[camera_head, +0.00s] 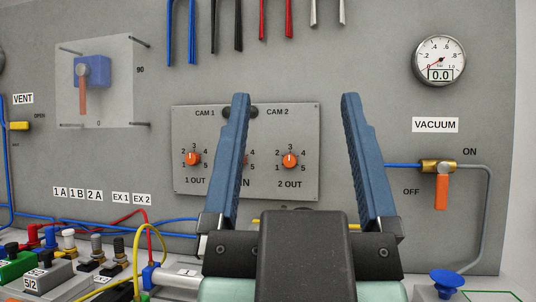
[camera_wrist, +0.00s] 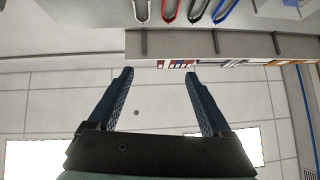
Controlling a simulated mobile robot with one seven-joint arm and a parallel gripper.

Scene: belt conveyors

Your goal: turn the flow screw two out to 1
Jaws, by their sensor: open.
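The 2 OUT flow screw (camera_head: 290,160) is a round orange knob on a grey panel (camera_head: 305,114), with the numbers 1 to 5 around it. The direction its slot points is too small to tell. In the head view it shows between the two blue fingers of my gripper (camera_head: 296,97). The fingers are wide apart and empty, and nothing touches the knob in view. In the wrist view my gripper (camera_wrist: 158,72) is also open with nothing between its fingers. The knob cannot be made out in that view.
The 1 OUT knob (camera_head: 193,159) is on the panel's left; the IN knob between is mostly hidden by my left finger. An orange vacuum lever (camera_head: 441,192) and gauge (camera_head: 440,61) are at right. Coloured hoses (camera_head: 180,35) hang above. Cables and connectors crowd the lower left.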

